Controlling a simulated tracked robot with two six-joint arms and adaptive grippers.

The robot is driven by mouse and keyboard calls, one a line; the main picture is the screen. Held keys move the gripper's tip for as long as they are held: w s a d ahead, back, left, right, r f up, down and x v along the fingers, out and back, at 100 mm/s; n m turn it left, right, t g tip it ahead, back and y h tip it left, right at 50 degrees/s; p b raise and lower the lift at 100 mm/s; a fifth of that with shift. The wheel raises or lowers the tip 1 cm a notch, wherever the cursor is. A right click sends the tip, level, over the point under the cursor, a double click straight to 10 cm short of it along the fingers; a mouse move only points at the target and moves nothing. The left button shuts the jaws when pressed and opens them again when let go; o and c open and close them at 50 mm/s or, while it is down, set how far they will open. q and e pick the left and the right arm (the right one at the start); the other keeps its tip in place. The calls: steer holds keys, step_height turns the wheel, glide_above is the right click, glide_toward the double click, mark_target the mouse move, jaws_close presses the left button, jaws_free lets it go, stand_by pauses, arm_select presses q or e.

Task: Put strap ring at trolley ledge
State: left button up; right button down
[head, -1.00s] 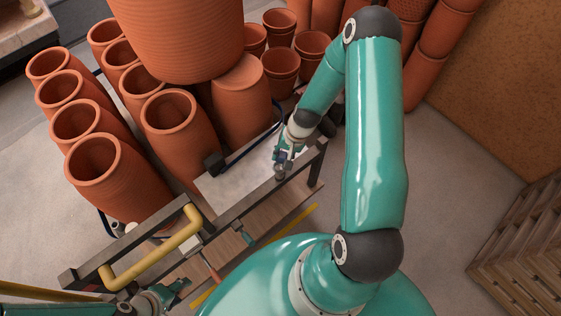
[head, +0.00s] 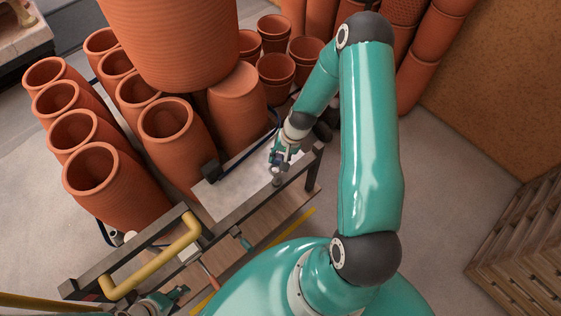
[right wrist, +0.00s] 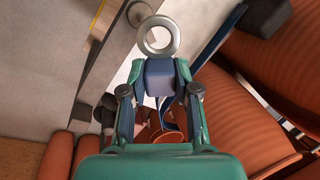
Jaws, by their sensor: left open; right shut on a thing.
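The strap ring, a grey metal ring (right wrist: 141,37) with a dark blue-grey block behind it, shows in the right wrist view. My right gripper (right wrist: 158,82) is shut on that block, and the ring sticks out beyond the fingertips. In the head view, my right gripper (head: 279,158) points down at the trolley, with the ring (head: 276,180) near its dark rail (head: 236,217). I cannot tell whether the ring touches anything. The trolley has a pale top (head: 225,197) and a wooden board (head: 262,222); which part is the ledge is unclear. My left gripper (head: 177,296) is open at the lower left.
Several terracotta pots (head: 88,197) crowd the trolley's far side, and a large pot (head: 170,45) rises behind it. A yellow handle (head: 155,262) sits at the trolley's near-left end. Wooden slatted racks (head: 520,245) stand at the right. Grey floor (head: 450,170) there is clear.

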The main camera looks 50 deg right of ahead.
steer(key=w+d+b, duration=0.1)
steer(key=w+d, duration=0.5)
steer(key=d, duration=0.1)
stand_by(1.0)
steer(key=shift+f+b, duration=5.9)
steer(key=shift+f, duration=0.2)
steer(key=shift+f+b, duration=0.5)
steer(key=shift+c, duration=1.5)
jaws_free()
